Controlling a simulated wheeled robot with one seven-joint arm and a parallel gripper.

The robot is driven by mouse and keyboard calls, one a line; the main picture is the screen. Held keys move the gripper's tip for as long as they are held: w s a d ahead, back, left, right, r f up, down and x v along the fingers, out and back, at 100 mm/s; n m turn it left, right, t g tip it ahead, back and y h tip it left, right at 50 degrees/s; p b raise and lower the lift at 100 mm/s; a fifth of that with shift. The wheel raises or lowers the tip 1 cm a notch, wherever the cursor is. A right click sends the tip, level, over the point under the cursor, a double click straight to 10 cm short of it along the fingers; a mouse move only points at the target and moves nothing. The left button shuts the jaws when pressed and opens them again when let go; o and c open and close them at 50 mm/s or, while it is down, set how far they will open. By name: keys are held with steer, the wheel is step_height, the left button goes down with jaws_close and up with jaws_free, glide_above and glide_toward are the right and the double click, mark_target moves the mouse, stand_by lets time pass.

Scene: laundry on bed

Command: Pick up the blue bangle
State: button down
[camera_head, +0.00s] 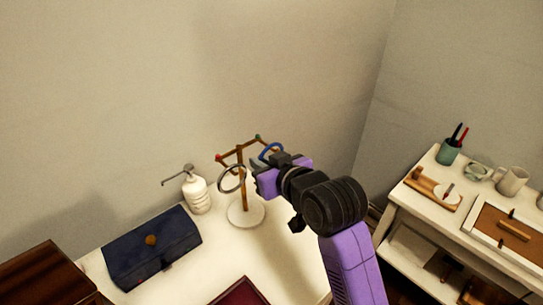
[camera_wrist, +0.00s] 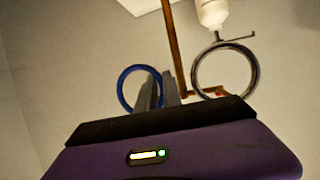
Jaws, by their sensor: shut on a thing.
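The blue bangle (camera_head: 270,147) is at the right arm of a wooden stand (camera_head: 240,165) on the white table. My gripper (camera_head: 262,164) reaches in from the right and is shut on the bangle. In the wrist view, the bangle (camera_wrist: 121,80) stands as a ring with its right side between my fingertips (camera_wrist: 158,90); one finger shows inside the ring. My gripper hides part of the bangle in the head view. I cannot tell whether the bangle still touches the stand's arm.
A silver ring (camera_head: 222,183) hangs on the stand's left side, near my gripper. A white pump bottle (camera_head: 197,193) and a dark blue pouch (camera_head: 150,250) lie to the left. A dark red tray (camera_head: 240,292) is in front. A shelf unit (camera_head: 410,208) stands at right.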

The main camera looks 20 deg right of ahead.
steer(key=shift+r, duration=0.55)
step_height(320, 180, up, 2)
steer(key=shift+r, duration=0.1)
steer(key=s+d+p, duration=0.2)
steer(key=s+p, duration=0.6)
steer(key=s, duration=0.9)
steer(key=shift+s+p, duration=0.4)
